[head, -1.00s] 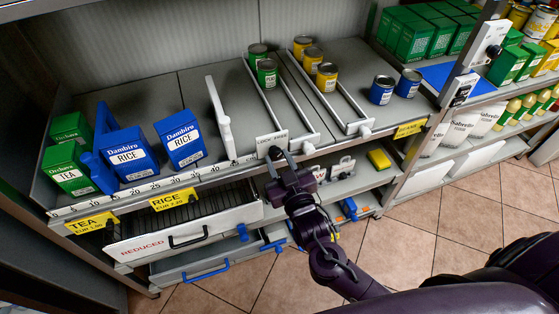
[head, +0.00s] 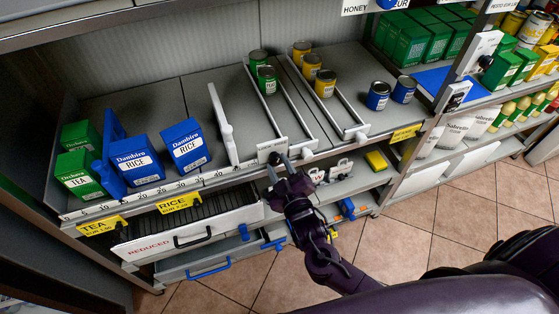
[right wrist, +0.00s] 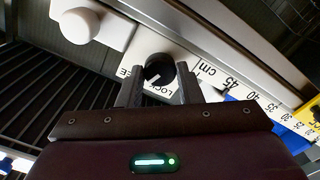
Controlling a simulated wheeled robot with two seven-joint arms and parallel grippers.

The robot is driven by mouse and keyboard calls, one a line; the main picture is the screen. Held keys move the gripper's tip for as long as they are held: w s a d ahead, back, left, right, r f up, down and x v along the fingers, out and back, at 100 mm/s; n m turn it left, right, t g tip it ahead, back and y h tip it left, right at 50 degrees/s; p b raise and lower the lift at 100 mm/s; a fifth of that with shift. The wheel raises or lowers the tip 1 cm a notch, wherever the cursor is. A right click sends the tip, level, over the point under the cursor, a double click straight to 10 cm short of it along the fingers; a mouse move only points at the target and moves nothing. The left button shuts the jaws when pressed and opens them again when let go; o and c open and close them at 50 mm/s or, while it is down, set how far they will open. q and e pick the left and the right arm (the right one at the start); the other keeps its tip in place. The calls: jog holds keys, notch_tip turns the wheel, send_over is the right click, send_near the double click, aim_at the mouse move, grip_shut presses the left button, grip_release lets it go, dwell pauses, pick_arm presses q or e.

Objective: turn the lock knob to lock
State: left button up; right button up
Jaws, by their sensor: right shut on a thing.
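The lock knob (right wrist: 158,68) is a small black round knob with a pale mark, on a white plate (right wrist: 128,68) at the shelf's front edge. Lettering for LOCK and FREE shows on the plate, partly covered by my fingers. My right gripper (right wrist: 159,84) has one finger on each side of the knob and is shut on it. In the head view my right gripper (head: 279,168) reaches up to the plate (head: 271,148) from below; the knob is mostly hidden there. My left gripper is not in view.
A white upright divider (head: 224,125) stands left of the plate, with rice boxes (head: 187,146) beyond it. Cans (head: 267,79) stand in the white-railed lanes behind. Below is an open REDUCED drawer (head: 185,232). A white round knob (right wrist: 80,25) sits beside the plate.

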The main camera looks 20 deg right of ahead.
jog(key=n+p, duration=0.1)
jog(key=n, duration=0.1)
jog(key=n+p, duration=0.1)
jog(key=shift+r+n+p, duration=0.2)
jog(key=shift+n+p, duration=0.1)
jog(key=shift+n, duration=0.1)
jog(key=n+p, duration=0.2)
jog(key=n, duration=0.1)
jog(key=shift+n, duration=0.3)
jog(key=n+p, duration=0.2)
jog(key=n, duration=0.1)
jog(key=shift+f, duration=0.1)
jog(key=shift+n+p, duration=0.55)
jog(key=shift+n, duration=0.65)
jog(key=shift+f, duration=0.1)
jog(key=o, duration=1)
jog(key=shift+c, duration=0.2)
